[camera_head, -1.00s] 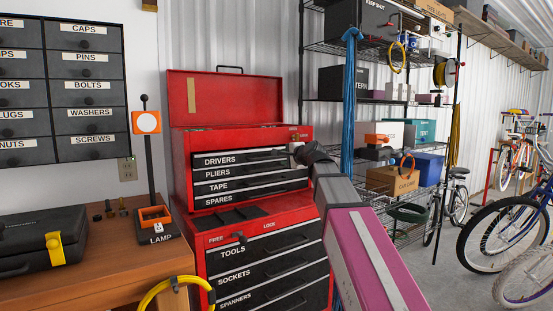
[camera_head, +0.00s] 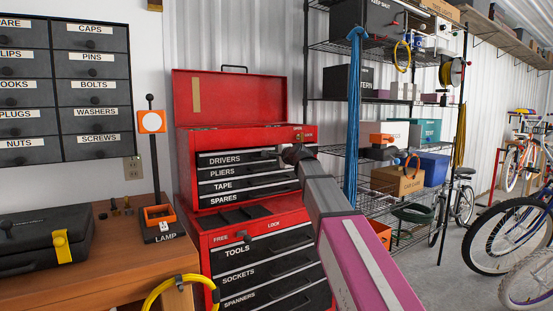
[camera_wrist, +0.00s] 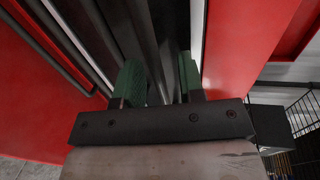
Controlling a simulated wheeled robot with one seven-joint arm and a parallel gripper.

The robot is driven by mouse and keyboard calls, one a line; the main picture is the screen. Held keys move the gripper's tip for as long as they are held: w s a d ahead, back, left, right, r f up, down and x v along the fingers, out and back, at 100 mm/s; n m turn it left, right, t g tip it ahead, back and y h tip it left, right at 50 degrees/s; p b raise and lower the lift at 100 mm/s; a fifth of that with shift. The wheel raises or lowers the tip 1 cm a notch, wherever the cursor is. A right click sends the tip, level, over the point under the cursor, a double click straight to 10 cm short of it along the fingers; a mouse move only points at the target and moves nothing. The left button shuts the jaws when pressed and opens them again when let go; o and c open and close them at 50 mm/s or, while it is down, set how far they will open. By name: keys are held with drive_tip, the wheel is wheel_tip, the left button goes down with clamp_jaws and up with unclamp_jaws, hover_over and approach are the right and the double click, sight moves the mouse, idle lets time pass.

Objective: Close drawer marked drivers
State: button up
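The drawer marked DRIVERS (camera_head: 224,160) is the top black drawer of the red upper tool chest. It looks flush or nearly flush with the drawers below; any small gap is hard to tell. My gripper (camera_head: 284,153) is at the right part of this drawer's front, partly hidden by my own wrist. In the wrist view my gripper (camera_wrist: 160,80) has its two green fingers apart, close to dark and light drawer-front strips. A dark strip shows between the fingers; I cannot tell whether it is the handle, or whether the fingers touch it.
PLIERS, TAPE and SPARES drawers lie below, above a red lower cabinet (camera_head: 213,233). The chest's lid (camera_head: 240,95) stands open. A wooden bench (camera_head: 120,270) with a lamp and black case is at left.

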clamp_jaws()
drive_tip(key=shift+r+x, duration=0.2)
drive_tip(key=shift+x, duration=0.75)
drive_tip(key=shift+r+x, duration=0.15)
drive_tip(key=shift+x, duration=0.8)
unclamp_jaws()
drive_tip(key=shift+w+r, duration=0.1)
drive_tip(key=v, duration=1.1)
drive_tip(key=shift+a, duration=0.1)
